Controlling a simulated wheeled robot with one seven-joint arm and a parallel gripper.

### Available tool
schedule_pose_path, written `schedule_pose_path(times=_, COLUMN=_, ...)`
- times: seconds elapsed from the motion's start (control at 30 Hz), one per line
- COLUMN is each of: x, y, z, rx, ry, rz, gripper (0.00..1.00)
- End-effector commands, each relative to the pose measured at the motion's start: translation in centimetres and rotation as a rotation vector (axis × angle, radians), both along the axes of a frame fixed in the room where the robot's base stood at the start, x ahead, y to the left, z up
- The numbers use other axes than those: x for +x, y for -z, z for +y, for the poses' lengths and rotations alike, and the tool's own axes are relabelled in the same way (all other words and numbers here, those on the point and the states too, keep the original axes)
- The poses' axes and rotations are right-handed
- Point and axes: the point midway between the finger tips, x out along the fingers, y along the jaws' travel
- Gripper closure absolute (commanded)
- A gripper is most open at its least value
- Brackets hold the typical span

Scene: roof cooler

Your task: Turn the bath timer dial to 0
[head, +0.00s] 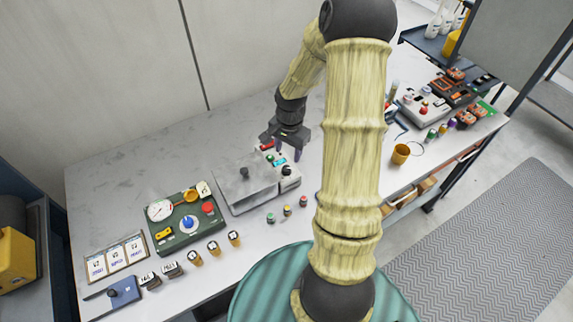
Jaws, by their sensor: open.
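A grey metal bath with a flat lid (240,187) stands at the middle of the bench. A narrow pale control panel (291,184) on its right side carries a red part, a cyan part and a small black dial (287,170). I take this dial for the bath timer dial; its marks and pointer are too small to read. My gripper (286,151) points down over the far end of this panel, just beyond the dial. Its fingers are open, and I see nothing between them. Whether a finger touches the panel cannot be told.
A green panel (163,236) with a gauge and blue knob sits left of the bath. Small coloured-top bottles (287,210) stand in front. An orange cup (400,154) and several devices (424,108) are at right. Bare bench (120,185) lies at the back left.

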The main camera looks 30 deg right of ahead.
Motion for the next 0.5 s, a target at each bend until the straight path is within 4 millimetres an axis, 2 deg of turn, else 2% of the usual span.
schedule_pose_path(times=0.3, x=0.1, y=5.2, z=0.2, rx=0.001, ry=-0.003, rz=0.004, gripper=0.50)
schedule_pose_path(times=0.5, x=0.3, y=7.5, z=0.2, rx=0.000, ry=-0.002, rz=0.002, gripper=0.50)
